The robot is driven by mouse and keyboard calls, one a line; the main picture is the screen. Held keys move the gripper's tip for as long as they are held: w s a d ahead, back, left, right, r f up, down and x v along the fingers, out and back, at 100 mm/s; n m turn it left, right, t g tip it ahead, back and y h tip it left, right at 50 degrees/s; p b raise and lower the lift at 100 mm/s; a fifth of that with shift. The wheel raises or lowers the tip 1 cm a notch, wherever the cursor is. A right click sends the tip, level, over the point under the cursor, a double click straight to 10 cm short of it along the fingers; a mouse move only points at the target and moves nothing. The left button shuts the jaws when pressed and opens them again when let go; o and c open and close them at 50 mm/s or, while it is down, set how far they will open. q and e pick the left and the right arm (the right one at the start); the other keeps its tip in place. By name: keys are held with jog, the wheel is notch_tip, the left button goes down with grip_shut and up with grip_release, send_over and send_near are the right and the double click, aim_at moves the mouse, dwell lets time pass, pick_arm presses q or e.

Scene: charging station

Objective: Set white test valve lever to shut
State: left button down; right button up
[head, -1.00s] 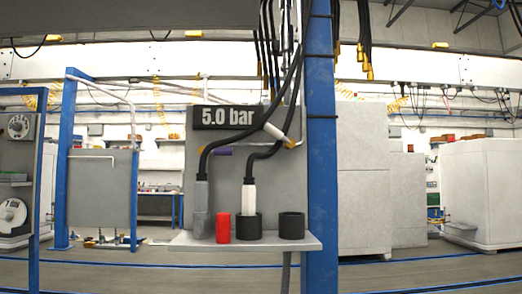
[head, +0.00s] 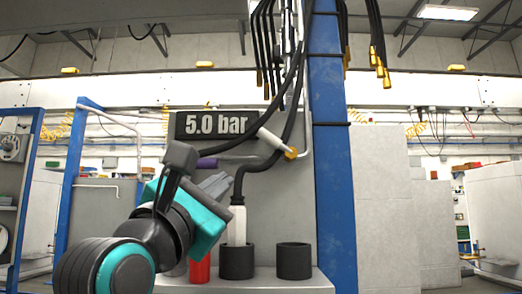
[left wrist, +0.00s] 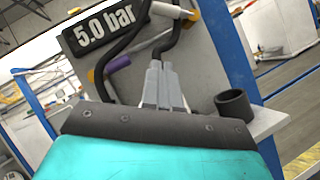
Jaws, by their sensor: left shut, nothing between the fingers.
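The white test valve lever (head: 272,140) is a short white bar on the grey panel, slanting down to the right to a yellow fitting (head: 290,153). It also shows at the top of the left wrist view (left wrist: 165,9). My left gripper (head: 222,181) is in front of the panel, below and left of the lever, apart from it in the picture. Its light grey fingers (left wrist: 157,66) are shut and empty. A purple handle (head: 207,163) is just above the fingers in the head view. My right gripper is not in view.
A "5.0 bar" display (head: 216,125) is above the purple handle. Black hoses (head: 262,163) cross the panel near the lever. A blue post (head: 333,170) stands to the right. Black cups (head: 294,260) and a red cylinder (head: 200,270) stand on the shelf (head: 300,286).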

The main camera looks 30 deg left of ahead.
aim_at(269, 138)
pick_arm(q)
jog(key=d+r+p+x, duration=0.2)
jog(key=p+x, duration=0.3)
jog(key=x, duration=0.7)
jog(key=shift+s, duration=0.2)
jog(key=shift+a+r, duration=0.1)
jog(key=shift+a, duration=0.05)
